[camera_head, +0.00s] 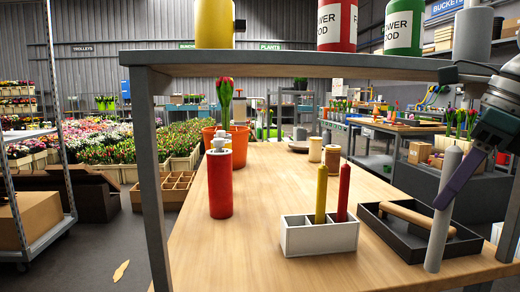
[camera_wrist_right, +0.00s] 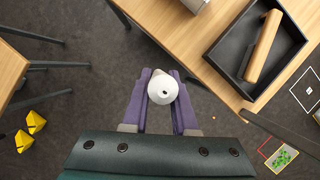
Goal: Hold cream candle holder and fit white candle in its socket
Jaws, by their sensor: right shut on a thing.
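My right gripper (camera_head: 458,178) has purple fingers and is at the right of the head view. It is shut on the white candle (camera_head: 440,220), which is upright in front of the black tray. In the right wrist view the candle's tip (camera_wrist_right: 163,89) shows between the purple fingers (camera_wrist_right: 160,100), with floor beyond the table edge around it. Two small pale cylinders stand far back on the table: a cream one (camera_head: 315,149) and a tan one (camera_head: 332,157). I cannot tell whether either is the candle holder, and no socket shows. My left gripper is not in view.
A white divided box (camera_head: 300,241) holds a yellow candle (camera_head: 321,193) and a red candle (camera_head: 343,192). A black tray (camera_head: 408,252) holds a wooden bar (camera_head: 417,217). A red bottle (camera_head: 220,185) stands left. A shelf (camera_head: 290,66) spans overhead. The table middle is clear.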

